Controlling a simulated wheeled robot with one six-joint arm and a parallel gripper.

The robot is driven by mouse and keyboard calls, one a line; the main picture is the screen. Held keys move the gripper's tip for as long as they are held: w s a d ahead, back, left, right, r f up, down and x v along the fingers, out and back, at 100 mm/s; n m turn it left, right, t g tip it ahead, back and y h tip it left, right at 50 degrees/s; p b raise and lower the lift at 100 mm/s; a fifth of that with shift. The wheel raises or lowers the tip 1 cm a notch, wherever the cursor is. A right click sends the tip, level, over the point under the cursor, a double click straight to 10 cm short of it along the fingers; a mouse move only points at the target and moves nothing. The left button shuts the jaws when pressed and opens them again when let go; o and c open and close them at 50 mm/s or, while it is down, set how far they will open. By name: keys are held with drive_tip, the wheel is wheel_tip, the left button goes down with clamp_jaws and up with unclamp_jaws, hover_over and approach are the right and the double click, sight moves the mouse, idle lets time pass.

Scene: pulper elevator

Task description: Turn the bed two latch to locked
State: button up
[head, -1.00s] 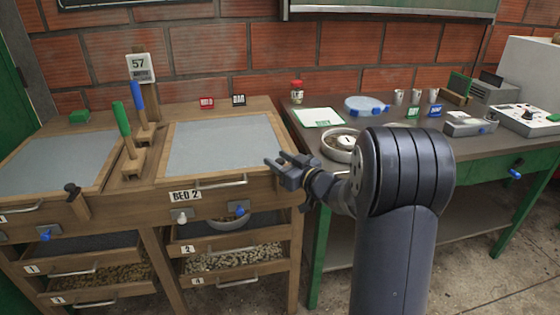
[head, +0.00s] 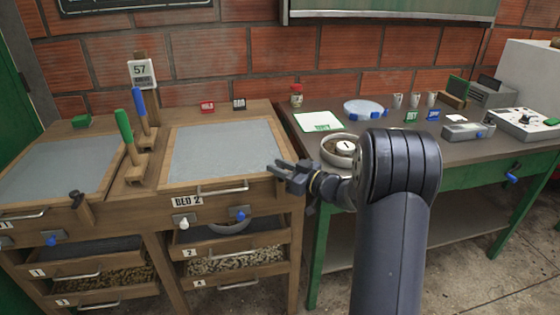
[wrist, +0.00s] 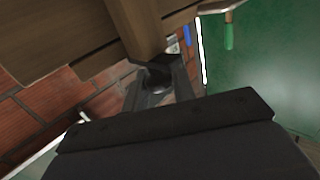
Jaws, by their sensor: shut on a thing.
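The bed two cabinet front carries a "BED 2" label (head: 187,201). My gripper (head: 284,170) is at the right front corner of bed two in the head view, where it hides the latch. In the wrist view a wooden bar (wrist: 135,25) comes down to a dark round knob (wrist: 158,75), which looks like the bed two latch. My gripper (wrist: 158,88) is shut on this knob, with a finger on each side. Bed one has a similar wooden bar with a black knob (head: 76,196) at its right front corner. I cannot tell the latch's exact angle.
Green (head: 124,125) and blue (head: 140,103) handled levers stand between the beds. The dark side table (head: 400,150) with a round pan (head: 330,153) is close on the right.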

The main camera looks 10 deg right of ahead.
drive_tip(key=shift+n+g+y, duration=0.4)
drive_tip(key=shift+y, duration=0.1)
drive_tip(key=o, duration=0.9)
drive_tip(key=v, duration=1)
drive_tip(key=shift+s+d, duration=0.25)
drive_tip(key=shift+d, duration=0.05)
drive_tip(key=shift+a, duration=0.1)
drive_tip(key=x, duration=1.1)
drive_tip(key=shift+f, duration=0.1)
drive_tip(key=shift+m+t+h+b, duration=0.8)
drive_tip(key=shift+h+b, duration=0.05)
drive_tip(key=shift+h, duration=0.15)
